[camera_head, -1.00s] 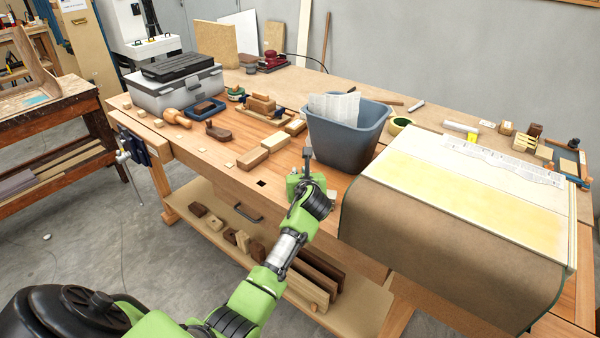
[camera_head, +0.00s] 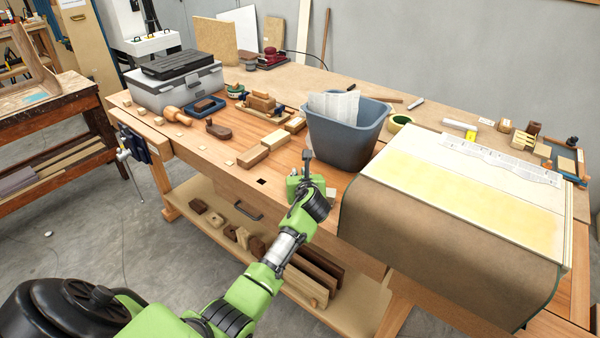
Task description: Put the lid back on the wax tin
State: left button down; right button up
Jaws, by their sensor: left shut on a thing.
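My left gripper (camera_head: 307,158) is over the front part of the bench, just left of the blue-grey bin. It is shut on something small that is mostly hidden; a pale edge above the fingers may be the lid. The green wrist and arm cover the bench right below. I cannot make out the wax tin for certain. My right gripper is not in view.
The blue-grey bin (camera_head: 346,140) stands close to the right of my gripper. A brown-draped board (camera_head: 450,240) covers the bench's right. Wood blocks (camera_head: 252,156) lie to the left, with a grey toolbox (camera_head: 175,90) behind.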

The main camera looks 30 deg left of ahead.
pick_arm(q)
jog(key=shift+f, duration=0.6)
dwell(0.9)
jog(key=c, duration=2)
grip_release()
jog(key=shift+r, duration=0.1)
jog(key=shift+r+p, duration=0.95)
jog(key=shift+p, duration=0.3)
notch_tip(320, 180, up, 5)
jog(key=p, duration=0.6)
